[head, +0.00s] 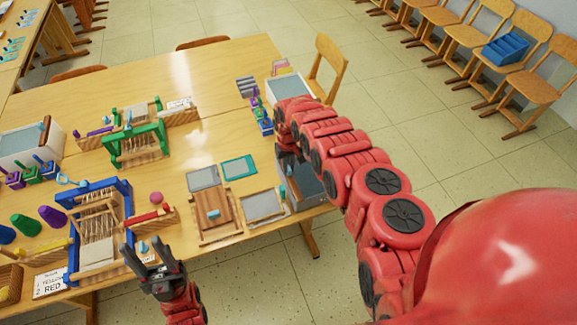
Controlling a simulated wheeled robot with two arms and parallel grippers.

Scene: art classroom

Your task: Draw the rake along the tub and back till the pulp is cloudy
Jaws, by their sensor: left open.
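A grey-blue tub (312,187) stands at the table's right front edge, partly hidden by my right arm. My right gripper (288,155) is a dark shape pointing down over the tub's far left side; its fingers are too hidden to tell if they hold anything. A small light-blue piece shows just below it at the tub's left side. I cannot make out a rake there for certain. My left gripper (143,256) is open and empty, at the table's front edge beside the blue loom.
A framed screen (262,206) and a wooden board (213,214) lie left of the tub. A blue loom (122,222) and green loom (137,147) stand further left. Other tubs stand at the far left (50,150) and back right (306,91). Chairs line the right wall.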

